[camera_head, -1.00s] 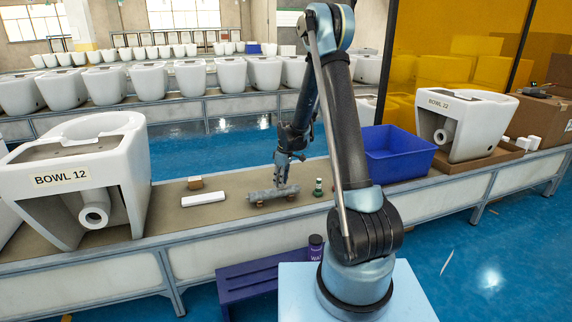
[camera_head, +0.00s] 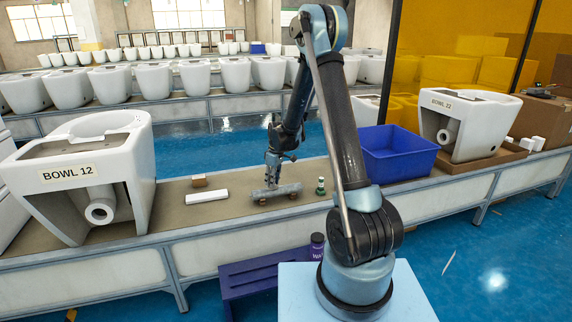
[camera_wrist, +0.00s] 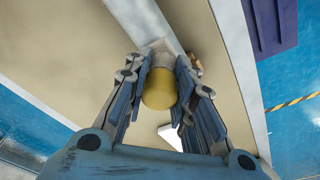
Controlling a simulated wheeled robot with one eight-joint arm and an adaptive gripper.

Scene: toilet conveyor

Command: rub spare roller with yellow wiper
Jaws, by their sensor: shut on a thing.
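The spare roller (camera_head: 288,189) is a grey cylinder lying on small brown supports on the belt. It also shows as a grey strip in the wrist view (camera_wrist: 152,22), running to the gripper's tip. My gripper (camera_head: 271,184) points down at the roller's left end. In the wrist view its fingers (camera_wrist: 160,80) are shut on the yellow wiper (camera_wrist: 159,92), a rounded yellow piece. The wiper's far end overlaps the roller in view; I cannot tell whether they touch. In the head view the wiper is too small to make out.
A white bar (camera_head: 207,196) and a small brown block (camera_head: 199,181) lie left of the roller. A green bottle (camera_head: 320,186) stands right of it, then a blue bin (camera_head: 398,160). Bowl 12 (camera_head: 130,165) and Bowl 22 (camera_head: 483,115) flank the belt.

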